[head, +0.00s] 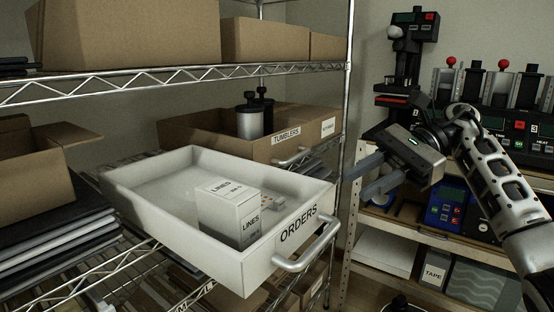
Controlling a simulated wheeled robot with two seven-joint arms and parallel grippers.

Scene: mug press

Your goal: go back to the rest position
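My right gripper (356,186) is in the head view at the right of the middle, its arm coming in from the right edge. Its two dark fingers point left and stand apart, with nothing between them. The fingertips are just right of a white drawer tray (135,204) labelled ORDERS, near its front handle; I cannot tell whether they touch anything. The tray holds a white box (219,212) labelled LINES and some small pale items beside it. My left gripper is not in view.
A wire shelf (180,76) fills the left, with cardboard boxes (130,35) above. A TUMBLERS box (215,137) with dark-topped tumblers stands behind the tray. Stacked dark flat items (60,240) lie at left. At right are presses (405,60) on a bench and a TAPE box (434,274) below.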

